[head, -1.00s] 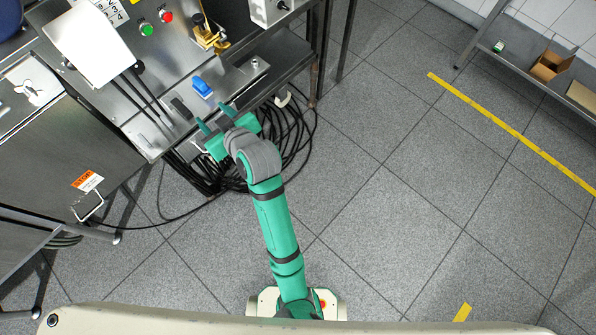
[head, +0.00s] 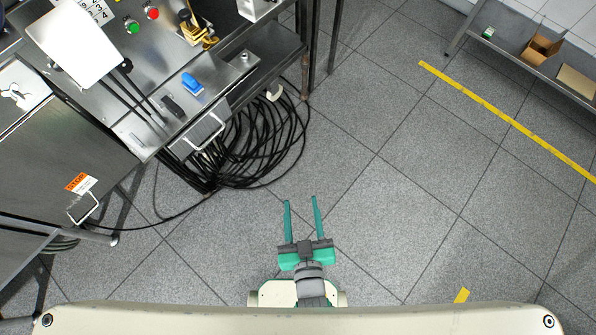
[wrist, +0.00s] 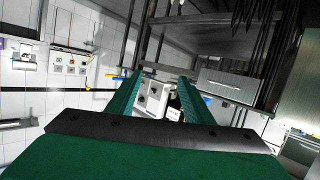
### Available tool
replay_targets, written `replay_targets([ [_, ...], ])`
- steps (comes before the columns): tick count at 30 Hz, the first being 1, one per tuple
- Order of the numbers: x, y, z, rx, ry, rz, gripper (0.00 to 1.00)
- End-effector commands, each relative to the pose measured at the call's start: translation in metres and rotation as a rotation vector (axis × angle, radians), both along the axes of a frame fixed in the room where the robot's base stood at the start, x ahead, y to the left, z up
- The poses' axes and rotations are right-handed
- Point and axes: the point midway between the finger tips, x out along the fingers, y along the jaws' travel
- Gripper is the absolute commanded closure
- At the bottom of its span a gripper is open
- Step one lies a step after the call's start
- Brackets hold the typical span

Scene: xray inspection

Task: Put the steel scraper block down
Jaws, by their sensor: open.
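My gripper (head: 300,199) is in the lower middle of the head view, in front of my base and over open floor. Its two green fingers are apart with nothing between them. In the wrist view, the open fingers (wrist: 157,82) also hold nothing. A small dark block (head: 172,106) lies on the steel bench ledge (head: 215,86), well up and left of my gripper. I cannot tell for sure whether it is the steel scraper block. A small steel piece with a knob (head: 245,58) sits farther right on the ledge.
A blue object (head: 192,84) lies beside the dark block. A bar handle (head: 205,133) juts from the bench front, above coiled black cables (head: 250,140) on the floor. A shelf with an open cardboard box (head: 540,48) stands at the upper right. The middle floor is clear.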

Motion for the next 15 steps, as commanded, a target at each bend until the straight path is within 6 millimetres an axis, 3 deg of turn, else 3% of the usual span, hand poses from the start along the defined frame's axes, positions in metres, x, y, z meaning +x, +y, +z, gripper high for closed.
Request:
replay_targets([
  [1,-0.019,-0.002,0.002,0.015,0.002,-0.028,0.53],
  [6,-0.061,0.003,0.019,0.060,-0.027,-0.092,0.53],
  [10,-0.077,0.007,0.028,0.082,-0.042,-0.119,0.53],
  [15,-0.082,0.009,0.033,0.091,-0.051,-0.130,0.53],
])
